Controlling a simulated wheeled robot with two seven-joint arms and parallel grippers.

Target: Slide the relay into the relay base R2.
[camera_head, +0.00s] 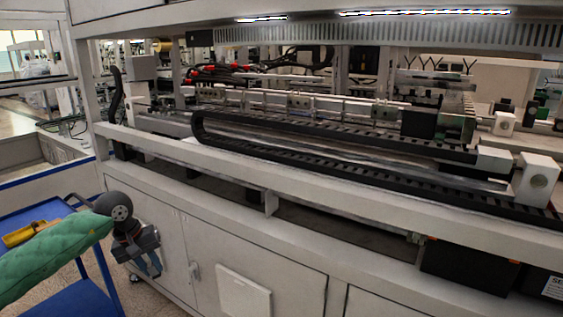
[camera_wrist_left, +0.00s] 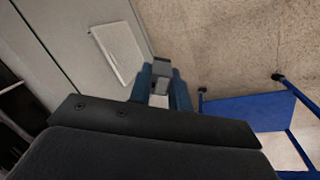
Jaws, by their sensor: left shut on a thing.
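My left gripper (camera_head: 150,264) hangs pointing down at the lower left of the head view, in front of the grey cabinet doors. In the left wrist view the two blue fingers of my left gripper (camera_wrist_left: 162,88) are shut on a small grey and whitish block, which looks like the relay (camera_wrist_left: 161,70). The fingers hide its sides, and its pins cannot be made out. In the head view I cannot make the block out. I cannot pick out the relay base R2 in either view. My right gripper is in neither view.
A long grey machine frame (camera_head: 300,218) with a black cable chain (camera_head: 330,160) fills the head view. A blue cart (camera_head: 75,300) with a yellow object (camera_head: 22,236) stands at the left, close to my left arm. A white panel (camera_head: 240,291) sits on the cabinet front.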

